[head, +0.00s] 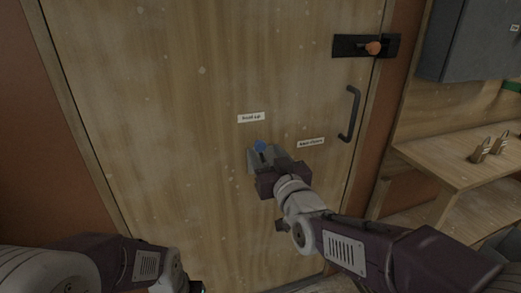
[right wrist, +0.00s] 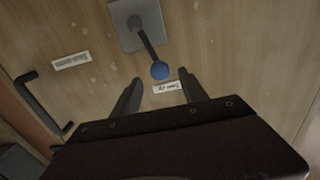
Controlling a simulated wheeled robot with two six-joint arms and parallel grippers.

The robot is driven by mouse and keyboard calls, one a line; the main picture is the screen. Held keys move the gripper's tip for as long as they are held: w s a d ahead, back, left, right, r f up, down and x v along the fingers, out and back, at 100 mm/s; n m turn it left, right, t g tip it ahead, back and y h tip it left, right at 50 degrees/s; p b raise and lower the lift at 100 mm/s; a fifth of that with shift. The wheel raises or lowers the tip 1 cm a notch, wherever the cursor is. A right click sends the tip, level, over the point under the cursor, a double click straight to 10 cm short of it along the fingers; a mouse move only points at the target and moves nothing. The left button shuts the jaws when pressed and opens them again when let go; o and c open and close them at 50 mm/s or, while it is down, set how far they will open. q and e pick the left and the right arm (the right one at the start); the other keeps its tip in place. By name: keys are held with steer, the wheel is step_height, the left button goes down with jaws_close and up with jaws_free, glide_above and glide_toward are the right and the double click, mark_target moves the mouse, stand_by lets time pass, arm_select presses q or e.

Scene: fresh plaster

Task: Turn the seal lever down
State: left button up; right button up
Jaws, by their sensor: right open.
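The seal lever is a dark arm with a blue knob (head: 260,146) on a grey plate (head: 252,163), fixed to a wooden door. The knob points up towards the label reading "Seal up" (head: 251,117). My right gripper (head: 268,160) is open in front of the lever and partly hides it. In the right wrist view, the blue knob (right wrist: 160,71) appears between the two fingertips, with the grey plate (right wrist: 126,37) beyond. I cannot tell whether a finger touches it.
A second label (head: 310,142), seemingly "Seal down", is right of the lever. A black door handle (head: 351,113) and a black latch with an orange knob (head: 373,48) are further right.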

mark_target(261, 147)
steer(key=x, duration=0.5)
steer(key=shift+c, duration=0.3)
jaws_close()
steer(key=shift+f, duration=0.1)
stand_by(0.9)
